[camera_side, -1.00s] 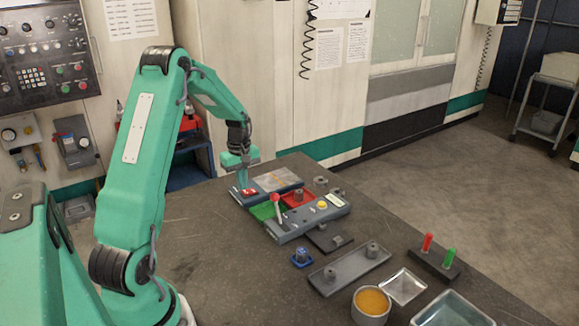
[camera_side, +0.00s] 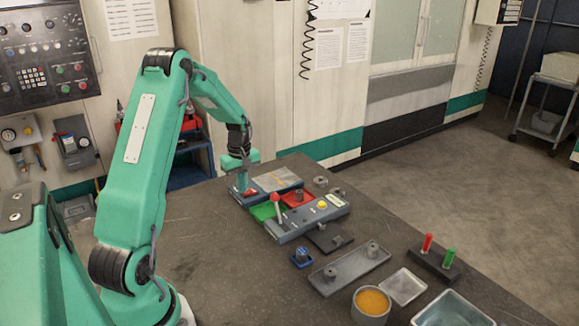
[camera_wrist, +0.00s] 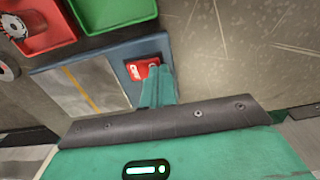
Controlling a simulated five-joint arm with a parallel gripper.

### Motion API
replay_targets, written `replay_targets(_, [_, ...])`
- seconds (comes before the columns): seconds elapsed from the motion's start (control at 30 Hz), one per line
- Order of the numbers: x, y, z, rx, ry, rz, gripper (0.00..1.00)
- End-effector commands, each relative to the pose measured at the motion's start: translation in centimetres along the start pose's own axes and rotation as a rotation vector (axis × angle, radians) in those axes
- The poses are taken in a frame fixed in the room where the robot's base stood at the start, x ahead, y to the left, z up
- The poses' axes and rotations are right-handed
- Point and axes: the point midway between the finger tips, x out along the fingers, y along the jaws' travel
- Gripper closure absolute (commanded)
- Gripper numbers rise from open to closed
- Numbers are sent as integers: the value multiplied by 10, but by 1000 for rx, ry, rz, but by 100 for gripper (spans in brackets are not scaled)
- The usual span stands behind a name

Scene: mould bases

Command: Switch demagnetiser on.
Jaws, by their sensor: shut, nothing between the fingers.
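The demagnetiser (camera_side: 280,178) is a flat blue-grey block at the far end of the bench, with a pale metal plate crossed by an orange line. Its red rocker switch (camera_wrist: 137,71) with white marks sits at one end of the block. My gripper (camera_wrist: 153,66) is shut and empty, with its fingertips over or against the switch and hiding part of it. I cannot tell whether they touch it. In the side view my gripper (camera_side: 242,187) points down at the switch end, and only a little red shows beside it.
A green tray (camera_wrist: 112,12) and a red tray (camera_wrist: 48,22) lie close beside the demagnetiser. A grey fixture with a red-knobbed lever (camera_side: 276,198) stands in front. An orange-filled cup (camera_side: 372,302) and red and green pegs are nearer right. The bench left of the demagnetiser is clear.

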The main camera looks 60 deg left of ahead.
Motion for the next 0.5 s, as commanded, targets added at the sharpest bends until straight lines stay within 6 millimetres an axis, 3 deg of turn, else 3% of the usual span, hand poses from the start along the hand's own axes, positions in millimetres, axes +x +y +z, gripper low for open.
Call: replay_targets(0.5, [6,0,0,0,-1,-1,100])
